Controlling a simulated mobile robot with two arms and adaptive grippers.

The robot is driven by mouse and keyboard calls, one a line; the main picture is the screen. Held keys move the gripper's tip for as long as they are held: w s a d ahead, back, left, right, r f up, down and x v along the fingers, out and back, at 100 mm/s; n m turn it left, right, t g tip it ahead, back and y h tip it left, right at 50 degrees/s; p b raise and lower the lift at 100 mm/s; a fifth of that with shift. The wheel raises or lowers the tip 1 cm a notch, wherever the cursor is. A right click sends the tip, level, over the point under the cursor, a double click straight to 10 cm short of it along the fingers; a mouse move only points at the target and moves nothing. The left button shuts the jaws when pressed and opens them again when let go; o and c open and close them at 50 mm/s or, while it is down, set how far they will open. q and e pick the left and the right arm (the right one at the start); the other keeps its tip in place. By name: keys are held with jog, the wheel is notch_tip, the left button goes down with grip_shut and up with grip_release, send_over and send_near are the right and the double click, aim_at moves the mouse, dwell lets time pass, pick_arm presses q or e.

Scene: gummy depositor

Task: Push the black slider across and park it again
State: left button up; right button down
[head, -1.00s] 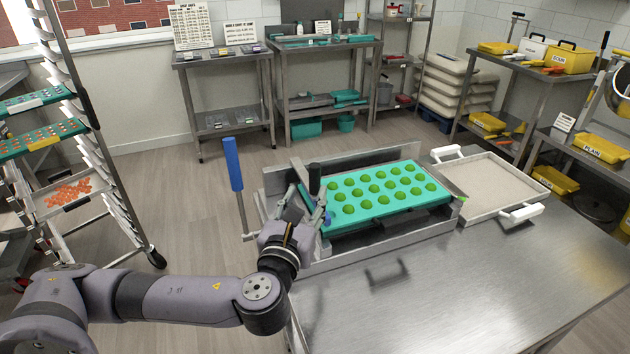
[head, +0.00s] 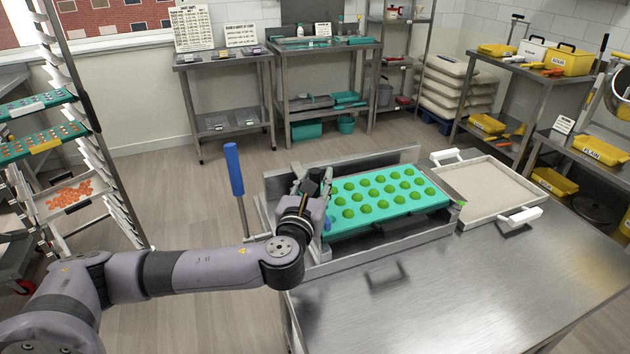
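My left gripper (head: 312,184) is at the left end of the metal depositor (head: 386,240). Its fingers stand apart, one on each side of a dark upright part that looks like the black slider (head: 311,187). The gripper hides most of this part, and I cannot tell whether the fingers touch it. A teal mould tray (head: 330,238) filled with green domes lies on the depositor, just right of the gripper. My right gripper is not in view.
A blue-handled lever (head: 234,168) stands left of the gripper, close to my forearm. A shallow white-handled tray (head: 530,203) sits at the right on the steel table (head: 470,290). The table's front is clear. A tray rack (head: 110,190) stands at the left.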

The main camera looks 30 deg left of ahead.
pick_arm(q)
grip_shut()
dwell(0.7)
